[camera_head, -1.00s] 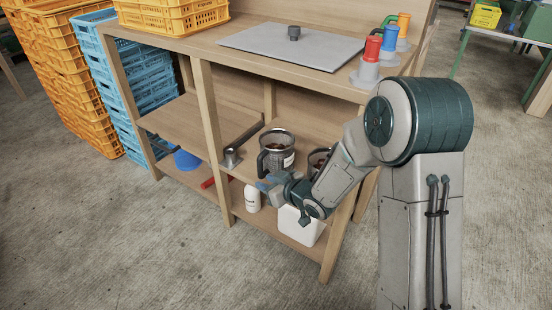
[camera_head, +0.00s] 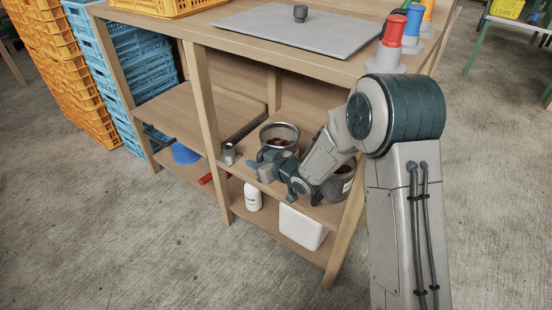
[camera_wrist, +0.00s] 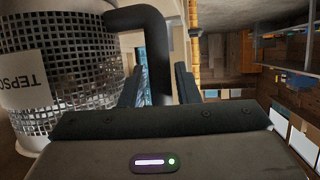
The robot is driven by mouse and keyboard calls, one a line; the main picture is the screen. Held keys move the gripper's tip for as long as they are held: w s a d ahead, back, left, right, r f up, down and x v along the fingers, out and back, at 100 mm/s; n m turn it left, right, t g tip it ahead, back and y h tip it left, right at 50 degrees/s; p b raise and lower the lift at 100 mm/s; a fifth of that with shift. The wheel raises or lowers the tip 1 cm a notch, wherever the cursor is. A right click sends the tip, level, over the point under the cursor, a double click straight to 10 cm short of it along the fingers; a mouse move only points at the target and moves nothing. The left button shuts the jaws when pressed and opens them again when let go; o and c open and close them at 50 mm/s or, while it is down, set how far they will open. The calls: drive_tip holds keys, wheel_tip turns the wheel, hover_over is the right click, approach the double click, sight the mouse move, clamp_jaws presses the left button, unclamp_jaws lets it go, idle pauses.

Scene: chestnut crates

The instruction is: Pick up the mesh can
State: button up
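The mesh can (camera_head: 281,134) stands upright on the middle shelf of the wooden bench, with brown contents at its rim. In the wrist view its perforated metal wall (camera_wrist: 85,88) and white label fill the left side. Its black handle (camera_wrist: 153,50) comes off the wall and bends down between my fingers. My gripper (camera_head: 264,163) is at the can's front in the head view and hides much of its lower part. In the wrist view my gripper (camera_wrist: 160,88) is open, one finger on each side of the handle, with narrow gaps still showing.
A second grey container (camera_head: 340,187) stands to the right, partly behind my arm. A metal fitting with a long dark bar (camera_head: 229,154) lies left of the can. The shelf below holds a white bottle (camera_head: 253,196) and a white box (camera_head: 303,227). The benchtop (camera_head: 225,32) overhangs.

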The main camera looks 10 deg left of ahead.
drive_tip(key=shift+w+a+f, duration=0.25)
drive_tip(key=shift+w+a, duration=0.05)
drive_tip(key=shift+a, duration=0.1)
drive_tip(key=shift+r, duration=0.15)
clamp_jaws()
wheel_tip(320, 180, up, 10)
drive_tip(key=p, duration=0.4)
drive_tip(key=shift+p, duration=0.35)
idle(1.3)
